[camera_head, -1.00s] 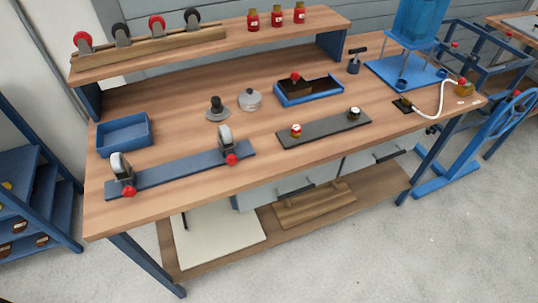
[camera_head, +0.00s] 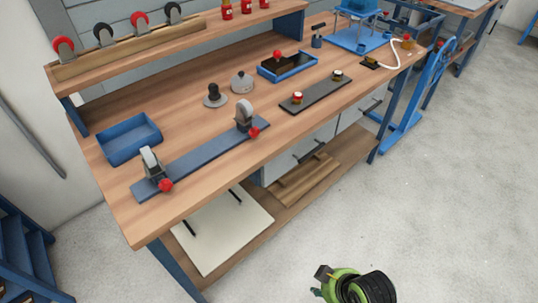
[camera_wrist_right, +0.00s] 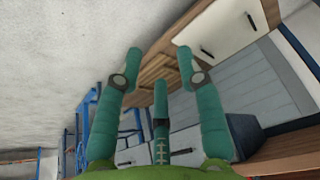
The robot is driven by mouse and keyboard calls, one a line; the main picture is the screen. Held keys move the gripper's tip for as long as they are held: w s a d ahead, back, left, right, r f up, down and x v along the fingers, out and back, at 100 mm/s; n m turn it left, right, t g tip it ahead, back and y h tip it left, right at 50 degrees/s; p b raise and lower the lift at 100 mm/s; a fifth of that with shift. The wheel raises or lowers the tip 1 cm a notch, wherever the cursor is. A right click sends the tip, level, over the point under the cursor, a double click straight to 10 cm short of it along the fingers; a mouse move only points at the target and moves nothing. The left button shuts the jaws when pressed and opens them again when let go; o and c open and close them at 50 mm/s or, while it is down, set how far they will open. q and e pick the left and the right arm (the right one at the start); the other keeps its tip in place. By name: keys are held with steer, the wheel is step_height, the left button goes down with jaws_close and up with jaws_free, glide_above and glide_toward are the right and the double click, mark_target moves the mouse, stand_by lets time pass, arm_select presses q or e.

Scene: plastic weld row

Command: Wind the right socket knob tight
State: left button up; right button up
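A long blue plate (camera_head: 200,162) lies along the front left of the bench. It carries two grey upright sockets, each with a red knob low on its front side. The right socket (camera_head: 244,115) has its red knob (camera_head: 254,132) at the plate's right end; the left knob (camera_head: 166,185) is near the other end. How tight the knobs are cannot be told. My right gripper (camera_wrist_right: 155,62) shows in the wrist view with its green fingers spread, nothing between them, apart from the bench. My left gripper is not in view.
A blue tray (camera_head: 128,138) stands left of the plate, and a dark strip (camera_head: 315,97) with two small capped pieces lies to its right. Two grey round pieces stand behind the plate. The bench has drawers below and a shelf above. Floor in front is clear.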

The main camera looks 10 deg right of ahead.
mark_target(256, 133)
steer(key=w+a+r+n+t+y, duration=0.1)
steer(key=w+a+r+n+y, duration=0.5)
steer(key=a, duration=0.3)
steer(key=w+a+r+n+t+y, duration=0.2)
steer(key=w+a+r+n+y, duration=0.3)
steer(key=a+r, duration=0.4)
steer(key=w+d+r+t, duration=0.1)
steer(key=w+d+t, duration=0.1)
steer(key=w, duration=0.3)
steer(key=w+d+r+t+h, duration=0.1)
steer(key=w+d+t, duration=0.2)
steer(key=w, duration=0.3)
steer(key=w+d+r+t+h, duration=0.1)
steer(key=w+d+r+t, duration=0.1)
steer(key=w+d, duration=0.2)
steer(key=shift+w+d+r, duration=0.1)
steer(key=shift+w, duration=0.55)
steer(key=shift+t, duration=0.3)
steer(key=x, duration=0.5)
steer(key=shift+w, duration=0.35)
steer(key=shift+w+a, duration=0.5)
jaws_close()
